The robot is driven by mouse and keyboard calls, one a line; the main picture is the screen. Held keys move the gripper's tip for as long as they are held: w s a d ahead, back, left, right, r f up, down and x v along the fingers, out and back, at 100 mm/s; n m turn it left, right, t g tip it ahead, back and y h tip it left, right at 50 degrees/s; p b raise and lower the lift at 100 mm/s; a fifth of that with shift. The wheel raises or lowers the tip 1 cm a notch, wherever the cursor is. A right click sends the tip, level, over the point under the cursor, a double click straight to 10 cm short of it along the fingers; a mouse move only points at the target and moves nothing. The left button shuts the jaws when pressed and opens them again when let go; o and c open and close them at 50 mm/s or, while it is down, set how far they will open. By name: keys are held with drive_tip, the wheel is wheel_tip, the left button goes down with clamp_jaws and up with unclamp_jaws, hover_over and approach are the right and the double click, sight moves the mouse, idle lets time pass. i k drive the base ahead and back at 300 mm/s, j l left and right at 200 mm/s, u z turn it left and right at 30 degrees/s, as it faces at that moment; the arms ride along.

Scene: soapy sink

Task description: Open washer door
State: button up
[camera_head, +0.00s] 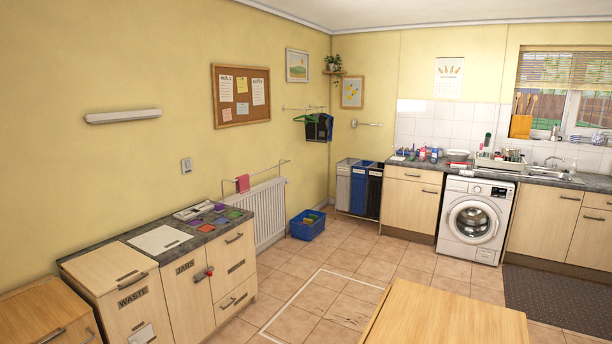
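A white front-loading washer (474,220) stands under the counter along the back wall, to the right of the picture's middle. Its round door (473,222) has a grey ring and dark glass, faces the room and looks shut. The control panel and drawer are at its top front. My gripper is not in view.
A wooden table top (445,317) fills the bottom right foreground. Wooden cabinets flank the washer, with a dark mat (560,297) to its lower right. A blue crate (307,225) sits by the radiator (264,212). The tiled floor (405,265) before the washer is clear.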

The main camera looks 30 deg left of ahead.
sight(453, 216)
drive_tip(key=j+u, duration=0.4)
drive_tip(key=k+j+u, duration=0.1)
drive_tip(key=j+u, duration=0.15)
drive_tip(key=u, duration=0.15)
drive_tip(key=j+u, duration=0.4)
drive_tip(key=i+j+u, duration=0.1)
drive_tip(key=u, duration=0.3)
drive_tip(key=i+j+z, duration=0.1)
drive_tip(key=i+j, duration=0.45)
drive_tip(key=i, duration=0.2)
drive_tip(key=i+j+z, duration=0.15)
drive_tip(key=i+j, duration=0.4)
drive_tip(key=i, duration=0.2)
drive_tip(key=i+l+z, duration=0.25)
drive_tip(key=i+z, duration=0.2)
drive_tip(key=i, duration=0.2)
drive_tip(key=i+z, duration=0.5)
drive_tip(key=i+j+z, duration=0.3)
drive_tip(key=i+z, duration=0.15)
drive_tip(key=i, duration=4.55)
drive_tip(key=i+u, duration=0.1)
drive_tip(key=i, duration=0.4)
drive_tip(key=i+u, duration=0.15)
drive_tip(key=i, duration=0.4)
drive_tip(key=i+l+u, duration=0.1)
drive_tip(key=i, duration=0.4)
drive_tip(key=i+l+u, duration=0.15)
drive_tip(key=i, duration=0.95)
drive_tip(key=j+z, duration=0.05)
